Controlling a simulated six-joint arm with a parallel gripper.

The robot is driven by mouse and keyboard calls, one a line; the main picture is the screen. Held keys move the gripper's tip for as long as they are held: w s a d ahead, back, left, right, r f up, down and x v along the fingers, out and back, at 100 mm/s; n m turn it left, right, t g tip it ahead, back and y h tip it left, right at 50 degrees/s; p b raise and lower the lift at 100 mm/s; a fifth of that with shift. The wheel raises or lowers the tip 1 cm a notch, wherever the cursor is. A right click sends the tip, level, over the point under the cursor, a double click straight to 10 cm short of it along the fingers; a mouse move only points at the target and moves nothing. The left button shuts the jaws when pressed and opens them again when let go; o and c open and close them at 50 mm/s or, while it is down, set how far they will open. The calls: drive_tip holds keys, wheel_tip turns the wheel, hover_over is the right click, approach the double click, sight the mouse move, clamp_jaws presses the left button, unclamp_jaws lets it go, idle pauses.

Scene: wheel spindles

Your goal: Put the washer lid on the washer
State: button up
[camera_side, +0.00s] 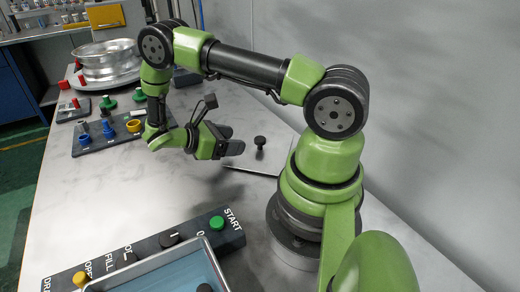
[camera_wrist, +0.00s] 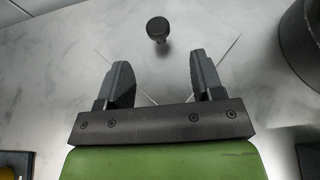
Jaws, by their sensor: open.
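The washer lid (camera_side: 252,162) is a thin, pale flat plate lying on the table, with an upright black knob (camera_side: 260,142). In the wrist view the knob (camera_wrist: 158,28) stands just beyond and between my fingertips, and part of the plate's edge shows. My gripper (camera_side: 233,139) is open and empty, to the left of the knob and apart from it. In the wrist view both fingers of my gripper (camera_wrist: 155,68) are spread. The washer (camera_side: 165,272) is a metal-rimmed tub with a blue inside, cut off at the bottom edge.
A control panel (camera_side: 172,238) with green, black and yellow knobs stands along the washer. The table between rack and panel is clear. A wall rises on the right.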

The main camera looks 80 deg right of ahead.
sight(260, 138)
drive_tip(key=x, duration=0.9)
drive_tip(key=shift+d, duration=0.15)
drive_tip(key=shift+r, duration=0.1)
clamp_jaws()
wheel_tip(260, 138, up, 10)
drive_tip(key=shift+w+r, duration=0.1)
drive_tip(key=w+a+r+n+t, duration=0.4)
drive_tip(key=w+a+n+t, duration=0.3)
drive_tip(key=a+n+t, duration=0.1)
drive_tip(key=w+a+r+n+t+h, duration=0.1)
drive_tip(key=w+a+r+n+t, duration=0.3)
drive_tip(key=w+a+n+t, duration=0.3)
drive_tip(key=a+n+t, duration=0.1)
drive_tip(key=a+t, duration=0.2)
drive_tip(key=a, duration=0.3)
drive_tip(key=shift+r+n, duration=0.35)
drive_tip(key=shift+n, duration=0.05)
drive_tip(key=shift+w, duration=0.1)
